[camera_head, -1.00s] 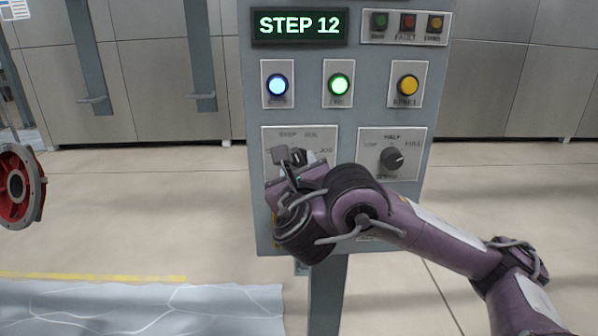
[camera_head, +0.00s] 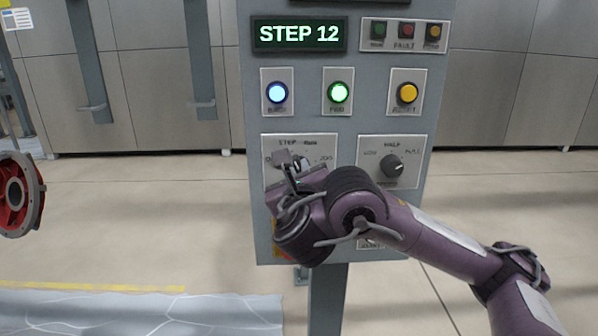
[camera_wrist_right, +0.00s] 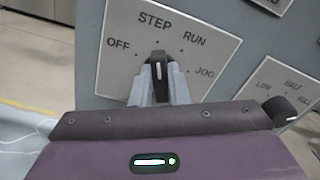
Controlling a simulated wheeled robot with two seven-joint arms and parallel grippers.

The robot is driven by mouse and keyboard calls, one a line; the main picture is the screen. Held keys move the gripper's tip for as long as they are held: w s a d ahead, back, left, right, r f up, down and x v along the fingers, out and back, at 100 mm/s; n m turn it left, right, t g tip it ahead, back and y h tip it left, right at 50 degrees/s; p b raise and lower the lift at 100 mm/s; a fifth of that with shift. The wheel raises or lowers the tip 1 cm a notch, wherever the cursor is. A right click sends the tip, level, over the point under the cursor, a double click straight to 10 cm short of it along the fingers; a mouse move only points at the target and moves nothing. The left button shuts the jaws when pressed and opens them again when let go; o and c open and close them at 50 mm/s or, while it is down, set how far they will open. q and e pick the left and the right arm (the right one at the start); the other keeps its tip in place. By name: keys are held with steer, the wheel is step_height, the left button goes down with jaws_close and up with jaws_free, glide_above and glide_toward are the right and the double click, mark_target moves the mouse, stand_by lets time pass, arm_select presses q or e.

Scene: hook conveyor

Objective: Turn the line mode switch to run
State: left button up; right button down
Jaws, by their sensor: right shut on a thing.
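The line mode switch is a dark rotary knob (camera_wrist_right: 158,66) with a white pointer mark, on a pale plate (camera_wrist_right: 118,42) marked OFF, STEP, RUN and JOG. The pointer mark points up in the right wrist view, roughly at the dot below STEP. My right gripper (camera_wrist_right: 158,88) is shut on this knob, one finger on each side. In the head view my right gripper (camera_head: 288,161) covers the knob and part of its plate (camera_head: 325,145). My left gripper is not in view.
The grey control panel (camera_head: 252,215) also carries a STEP 12 display (camera_head: 300,33), blue, green and yellow buttons, and a second knob (camera_head: 391,166) to the right. A red flanged wheel (camera_head: 14,195) hangs at the left edge. The floor around the post is open.

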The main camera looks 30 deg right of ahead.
steer(key=shift+m, duration=0.3)
steer(key=m+b, duration=0.2)
steer(key=m, duration=0.2)
steer(key=m+b, duration=0.2)
steer(key=m, duration=0.3)
steer(key=shift+s+d+f, duration=0.1)
steer(key=shift+d, duration=0.1)
stand_by(0.4)
steer(key=c, duration=1.4)
jaws_free()
